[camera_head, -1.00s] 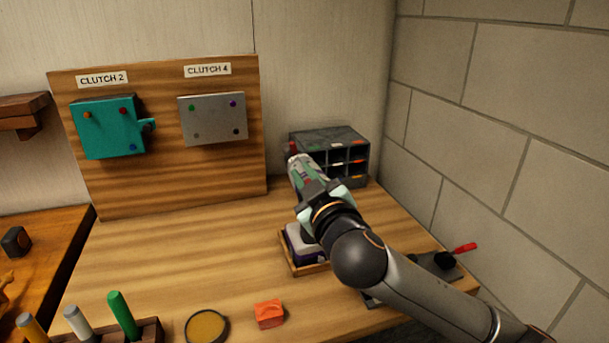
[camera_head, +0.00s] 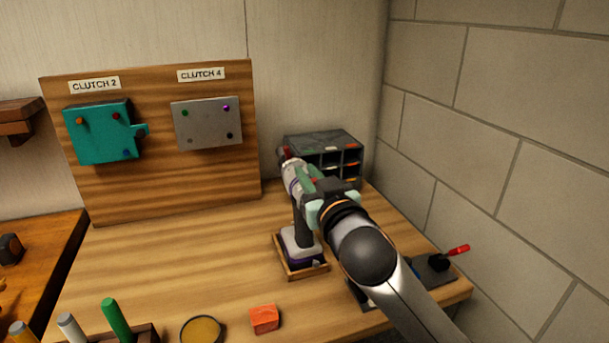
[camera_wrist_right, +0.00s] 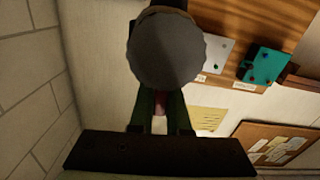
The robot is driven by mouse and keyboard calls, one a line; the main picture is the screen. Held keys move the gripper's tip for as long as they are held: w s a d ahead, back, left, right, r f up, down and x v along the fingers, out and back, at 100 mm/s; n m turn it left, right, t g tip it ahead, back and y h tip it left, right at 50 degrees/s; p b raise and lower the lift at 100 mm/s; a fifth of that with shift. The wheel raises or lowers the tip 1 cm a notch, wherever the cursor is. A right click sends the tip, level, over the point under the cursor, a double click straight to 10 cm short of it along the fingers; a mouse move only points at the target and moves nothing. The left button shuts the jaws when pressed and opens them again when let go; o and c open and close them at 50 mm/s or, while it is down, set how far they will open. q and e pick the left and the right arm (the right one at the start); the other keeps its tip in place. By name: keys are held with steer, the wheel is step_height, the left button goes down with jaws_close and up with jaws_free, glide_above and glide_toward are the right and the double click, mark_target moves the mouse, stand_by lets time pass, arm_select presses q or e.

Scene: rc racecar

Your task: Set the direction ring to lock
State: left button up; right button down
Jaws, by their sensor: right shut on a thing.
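A power drill (camera_head: 305,229) stands upright with its base in a small wooden tray (camera_head: 311,273). Its chuck points to the back left, and its body is green and pale grey. My right gripper (camera_head: 326,203) is shut on the rear end of the drill body, and its pale pads sit on either side. Fingers and arm hide most of the rear, so the ring's setting cannot be read. In the right wrist view a large grey round part (camera_wrist_right: 166,53) fills the upper middle; I cannot tell if it is the direction ring. My left gripper is not in view.
A dark bin cabinet (camera_head: 323,141) stands behind the drill, close to the block wall. A board with a teal box (camera_head: 98,135) and a grey plate (camera_head: 206,124) is at the left. An orange block (camera_head: 264,319) lies in front. The bench's middle left is clear.

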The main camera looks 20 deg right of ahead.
steer(key=shift+d+m, duration=0.15)
steer(key=shift+m, duration=0.35)
steer(key=c, duration=0.9)
jaws_free()
steer(key=s+p, duration=0.2)
steer(key=s, duration=0.2)
steer(key=s+p, duration=0.3)
steer(key=s, duration=0.1)
steer(key=s+p, duration=0.3)
steer(key=s, duration=0.1)
steer(key=shift+s+d, duration=0.25)
